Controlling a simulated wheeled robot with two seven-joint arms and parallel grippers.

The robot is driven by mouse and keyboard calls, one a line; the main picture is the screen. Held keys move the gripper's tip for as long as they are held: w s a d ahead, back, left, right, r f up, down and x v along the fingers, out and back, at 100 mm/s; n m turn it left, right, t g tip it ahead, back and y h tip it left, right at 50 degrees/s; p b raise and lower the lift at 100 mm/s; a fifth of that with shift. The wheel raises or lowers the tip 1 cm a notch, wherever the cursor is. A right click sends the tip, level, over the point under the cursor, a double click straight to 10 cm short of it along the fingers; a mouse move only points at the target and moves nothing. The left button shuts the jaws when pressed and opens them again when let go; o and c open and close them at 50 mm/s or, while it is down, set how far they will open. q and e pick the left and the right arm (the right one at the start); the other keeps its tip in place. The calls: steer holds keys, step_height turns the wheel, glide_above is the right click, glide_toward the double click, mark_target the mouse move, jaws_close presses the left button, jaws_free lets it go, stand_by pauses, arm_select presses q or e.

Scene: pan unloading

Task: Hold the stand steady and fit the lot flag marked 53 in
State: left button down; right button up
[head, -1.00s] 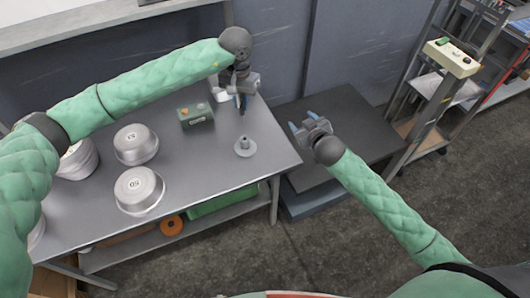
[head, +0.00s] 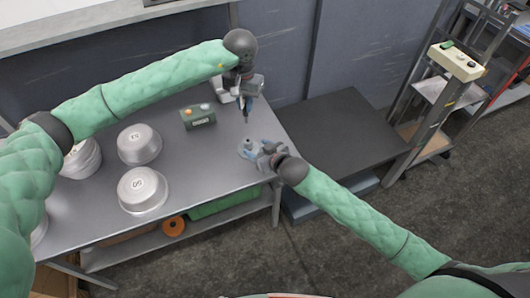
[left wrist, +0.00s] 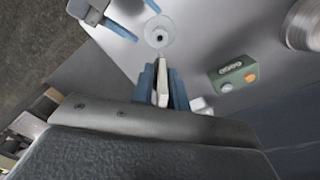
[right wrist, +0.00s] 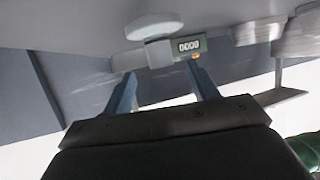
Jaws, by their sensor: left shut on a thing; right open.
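The stand (head: 247,148), a grey round base with a short post, is upright near the table's right end. It also shows in the left wrist view (left wrist: 160,30), with a dark hole in its top, and in the right wrist view (right wrist: 155,28). My left gripper (head: 246,108) is above and behind the stand, shut on a thin pale flag (left wrist: 162,84). The flag points toward the stand, apart from it; its marking is not readable. My right gripper (head: 258,150) is open beside the stand, low at its right. Its fingertips (right wrist: 163,82) lie either side of the post's line.
A green box with a display (head: 198,117) stands behind and left of the stand. Two upturned labelled pans (head: 142,190) and a pan stack (head: 80,160) occupy the table's left. A dark low table (head: 330,130) stands right. The table (head: 205,165) is clear before the stand.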

mark_target(251, 144)
steer(key=x, duration=0.6)
steer(key=shift+w+a+f, duration=0.1)
steer(key=shift+w+a, duration=0.05)
steer(key=shift+w, duration=0.05)
steer(key=c, duration=1.1)
arm_select(q)
steer(key=shift+f+n, duration=1.4)
steer(key=shift+f, duration=0.75)
arm_select(e)
steer(key=shift+c, duration=0.2)
